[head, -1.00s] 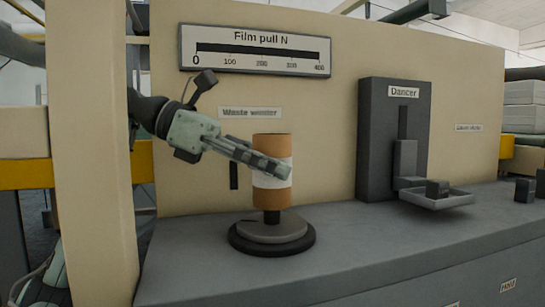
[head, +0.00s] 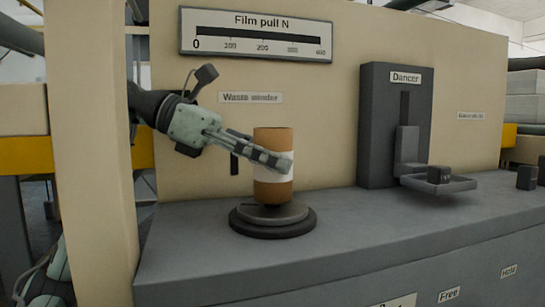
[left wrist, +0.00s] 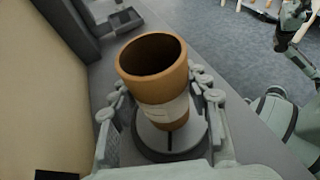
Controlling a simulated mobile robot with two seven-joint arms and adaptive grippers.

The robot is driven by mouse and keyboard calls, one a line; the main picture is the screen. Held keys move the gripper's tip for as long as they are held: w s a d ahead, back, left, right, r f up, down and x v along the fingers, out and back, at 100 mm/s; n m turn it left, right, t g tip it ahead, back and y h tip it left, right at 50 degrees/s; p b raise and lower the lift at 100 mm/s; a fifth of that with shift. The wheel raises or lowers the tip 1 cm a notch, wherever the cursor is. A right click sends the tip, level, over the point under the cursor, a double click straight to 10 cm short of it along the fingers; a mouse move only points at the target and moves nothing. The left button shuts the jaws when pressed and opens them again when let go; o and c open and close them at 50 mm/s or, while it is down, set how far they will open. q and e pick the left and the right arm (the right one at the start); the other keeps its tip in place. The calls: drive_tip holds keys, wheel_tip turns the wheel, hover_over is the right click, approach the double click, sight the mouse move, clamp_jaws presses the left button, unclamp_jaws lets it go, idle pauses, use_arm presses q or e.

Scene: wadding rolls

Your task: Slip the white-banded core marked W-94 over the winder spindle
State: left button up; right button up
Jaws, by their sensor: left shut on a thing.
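A brown cardboard core (head: 272,193) with a white band stands upright over the winder's round base (head: 245,222). My left gripper (head: 270,160) is shut on it at the band, coming from the left. In the left wrist view the core (left wrist: 150,85) sits between the two fingers (left wrist: 160,108), its open top dark inside. The band's marking is too small to read. The core's lower end is just above or on the base disc; I cannot tell which.
A beige panel with a "Waste winder" label (head: 250,98) and a "Film pull N" gauge (head: 257,35) stands behind. The grey dancer unit (head: 395,120) with its small tray (head: 455,184) is to the right. The grey bench top (head: 350,225) between is clear.

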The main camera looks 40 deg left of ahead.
use_arm(q)
drive_tip(key=shift+b, duration=0.35)
idle(0.8)
drive_tip(key=shift+a+f+b, duration=0.1)
drive_tip(key=shift+f+b, duration=0.3)
drive_tip(key=shift+f, duration=0.3)
drive_tip(key=o, duration=0.9)
drive_tip(key=shift+c, duration=0.2)
drive_tip(key=shift+s, duration=0.1)
drive_tip(key=shift+b+v, duration=0.45)
drive_tip(key=shift+v, duration=0.9)
drive_tip(key=v, duration=0.8)
drive_tip(key=shift+r, duration=0.1)
